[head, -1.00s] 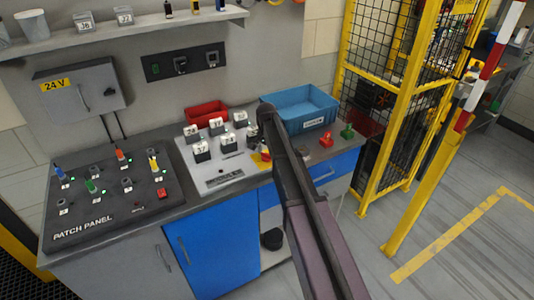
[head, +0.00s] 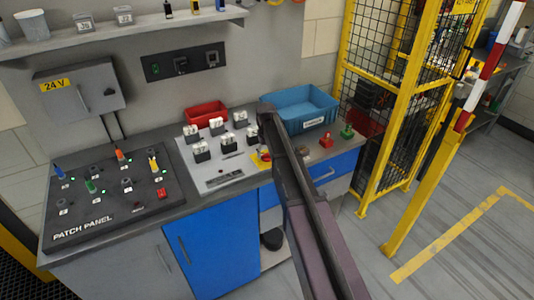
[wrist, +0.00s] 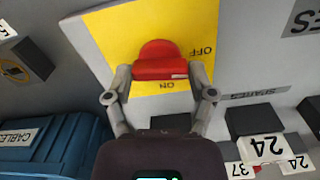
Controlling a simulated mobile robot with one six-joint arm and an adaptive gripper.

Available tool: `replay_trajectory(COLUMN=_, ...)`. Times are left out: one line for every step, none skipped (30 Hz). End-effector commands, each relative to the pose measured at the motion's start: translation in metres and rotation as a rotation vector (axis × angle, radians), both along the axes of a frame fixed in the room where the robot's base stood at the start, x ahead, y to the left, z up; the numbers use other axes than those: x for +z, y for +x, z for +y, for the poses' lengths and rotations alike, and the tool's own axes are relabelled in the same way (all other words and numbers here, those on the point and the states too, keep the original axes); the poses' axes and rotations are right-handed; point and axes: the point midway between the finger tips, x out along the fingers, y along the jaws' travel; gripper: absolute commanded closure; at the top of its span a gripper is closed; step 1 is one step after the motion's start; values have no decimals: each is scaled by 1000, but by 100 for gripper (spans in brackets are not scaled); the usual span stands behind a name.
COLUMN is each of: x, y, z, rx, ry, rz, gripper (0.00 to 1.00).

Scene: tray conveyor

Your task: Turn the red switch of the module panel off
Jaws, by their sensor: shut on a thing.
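The red switch (wrist: 158,60) is a rounded knob on a yellow plate (wrist: 108,38) in the wrist view. The plate reads ON just below the knob and OFF to its right. A small white mark on the knob's lower edge lies close to ON. My gripper (wrist: 160,78) has one finger on each side of the knob and is shut on it. In the head view a bit of the yellow plate (head: 262,157) shows at the right of the pale module panel (head: 226,178).
Several white-topped modules (head: 201,150) stand on the panel left of my arm. A blue bin (head: 322,112) and a red bin (head: 205,112) stand behind. The dark patch panel (head: 110,205) is at the left. A yellow fence (head: 400,120) rises at the right.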

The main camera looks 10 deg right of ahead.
Motion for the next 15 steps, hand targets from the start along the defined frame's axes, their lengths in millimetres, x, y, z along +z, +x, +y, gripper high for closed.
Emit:
replay_trajectory(x=0, y=0, z=0, rx=30, ry=0, rz=0, gripper=76)
replay_trajectory(x=0, y=0, z=0, rx=48, ry=-1, rz=0, gripper=76)
replay_trajectory(x=0, y=0, z=0, rx=70, ry=-1, rz=0, gripper=76)
replay_trajectory(x=0, y=0, z=0, rx=85, ry=-1, rz=0, gripper=76)
replay_trajectory(x=0, y=0, z=0, rx=98, ry=-1, rz=0, gripper=76)
replay_trajectory(x=0, y=0, z=0, rx=114, ry=-1, rz=0, gripper=76)
replay_trajectory(x=0, y=0, z=0, rx=124, ry=-1, rz=0, gripper=76)
replay_trajectory(x=0, y=0, z=0, rx=134, ry=-1, rz=0, gripper=76)
replay_trajectory(x=0, y=0, z=0, rx=144, ry=-1, rz=0, gripper=76)
replay_trajectory(x=0, y=0, z=0, rx=150, ry=-1, rz=0, gripper=76)
replay_trajectory(x=0, y=0, z=0, rx=155, ry=-1, rz=0, gripper=76)
replay_trajectory(x=0, y=0, z=0, rx=161, ry=-1, rz=0, gripper=76)
replay_trajectory(x=0, y=0, z=0, rx=164, ry=-1, rz=0, gripper=76)
replay_trajectory(x=0, y=0, z=0, rx=166, ry=-1, rz=0, gripper=76)
replay_trajectory(x=0, y=0, z=0, rx=168, ry=-1, rz=0, gripper=76)
